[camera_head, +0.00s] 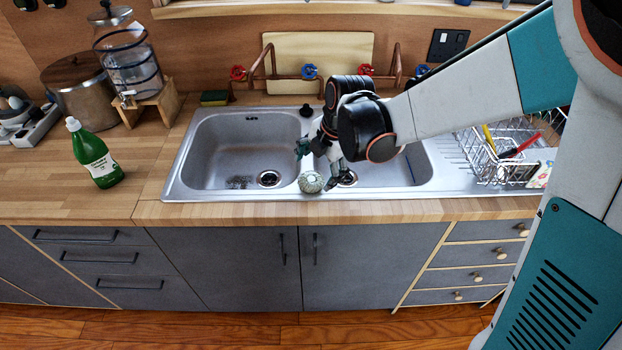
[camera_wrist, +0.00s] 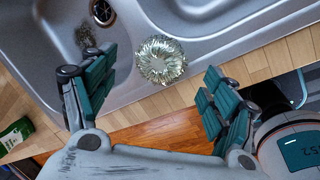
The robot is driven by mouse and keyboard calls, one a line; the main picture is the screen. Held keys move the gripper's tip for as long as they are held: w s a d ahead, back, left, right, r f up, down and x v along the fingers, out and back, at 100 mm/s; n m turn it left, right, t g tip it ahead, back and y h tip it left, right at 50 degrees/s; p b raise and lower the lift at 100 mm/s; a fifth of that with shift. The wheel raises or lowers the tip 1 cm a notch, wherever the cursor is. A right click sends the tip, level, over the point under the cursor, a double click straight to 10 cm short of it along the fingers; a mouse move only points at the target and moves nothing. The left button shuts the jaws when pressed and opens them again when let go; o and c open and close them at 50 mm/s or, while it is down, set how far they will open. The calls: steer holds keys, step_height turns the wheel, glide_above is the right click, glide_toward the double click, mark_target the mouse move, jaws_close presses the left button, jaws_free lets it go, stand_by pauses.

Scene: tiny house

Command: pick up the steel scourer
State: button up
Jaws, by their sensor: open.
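The steel scourer (camera_head: 311,182) is a round, silvery coil with a dimpled middle. It sits at the front of the steel sink, on the rim between the two basins. In the wrist view the scourer (camera_wrist: 161,60) lies between and a little beyond the fingers, apart from both. My gripper (camera_head: 319,164) is open and empty, reaching down from the right just above and behind the scourer. Its two green-padded fingers (camera_wrist: 159,68) are spread wide in the wrist view. The scourer is fully visible in the wrist view.
A dark, scraggly patch (camera_head: 239,182) lies in the left basin near the drain. A green bottle (camera_head: 95,155) stands on the counter at left. A wire dish rack (camera_head: 500,155) stands at right. Copper pipes with taps (camera_head: 309,72) run behind the sink. The front counter strip is clear.

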mark_target(313, 179)
steer(key=b+x, duration=0.1)
steer(key=x, duration=0.1)
steer(key=b+x, duration=0.1)
steer(key=x, duration=0.2)
steer(key=shift+s+a, duration=0.2)
steer(key=shift+s, duration=0.05)
steer(key=shift+r, duration=0.15)
steer(key=c, duration=0.9)
